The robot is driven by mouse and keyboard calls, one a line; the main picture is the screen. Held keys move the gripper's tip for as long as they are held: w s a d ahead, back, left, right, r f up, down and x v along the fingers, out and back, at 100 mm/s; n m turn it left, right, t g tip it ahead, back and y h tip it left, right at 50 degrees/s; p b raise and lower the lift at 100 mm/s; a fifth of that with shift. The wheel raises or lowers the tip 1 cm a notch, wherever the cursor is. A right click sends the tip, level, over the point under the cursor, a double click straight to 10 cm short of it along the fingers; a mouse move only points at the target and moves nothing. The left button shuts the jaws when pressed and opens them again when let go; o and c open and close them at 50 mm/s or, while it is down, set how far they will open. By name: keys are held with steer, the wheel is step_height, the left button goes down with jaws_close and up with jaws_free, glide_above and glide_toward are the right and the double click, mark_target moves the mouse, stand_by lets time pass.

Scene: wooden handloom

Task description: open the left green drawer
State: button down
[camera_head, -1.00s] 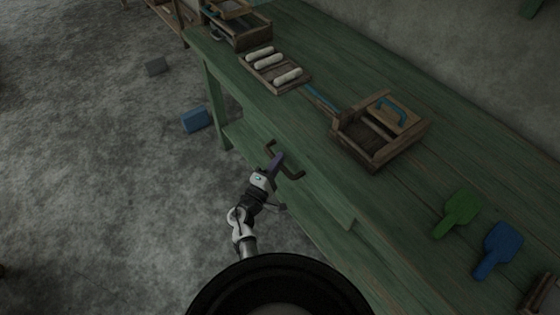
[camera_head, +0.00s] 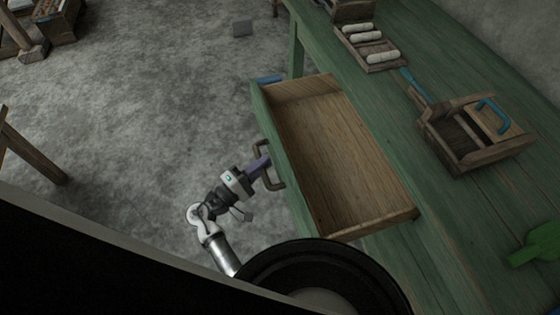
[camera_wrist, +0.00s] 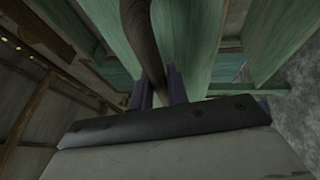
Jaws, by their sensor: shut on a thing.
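The left green drawer (camera_head: 335,150) is pulled well out of the green table, and its bare wooden inside is empty. Its green front (camera_head: 283,165) faces left, toward my arm. A brown bar handle (camera_head: 271,166) is on that front. My gripper (camera_head: 262,166) is shut on the handle. In the wrist view the dark handle (camera_wrist: 142,40) runs down between the two purple fingers of my gripper (camera_wrist: 160,88), with the green drawer front behind it. The fingertips' contact is partly hidden by the handle.
The green table (camera_head: 390,85) carries a tray of white rolls (camera_head: 372,45), a wooden box with a blue handle (camera_head: 470,135) and a green paddle (camera_head: 540,247). The grey floor on the left is mostly clear.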

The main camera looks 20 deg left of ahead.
steer(key=shift+s+a, duration=0.65)
steer(key=shift+a, duration=0.25)
steer(key=c, duration=1.4)
jaws_free()
steer(key=shift+o, duration=0.2)
steer(key=b+v, duration=0.3)
steer(key=v, duration=1)
steer(key=shift+s+a, duration=0.2)
steer(key=shift+s, duration=0.15)
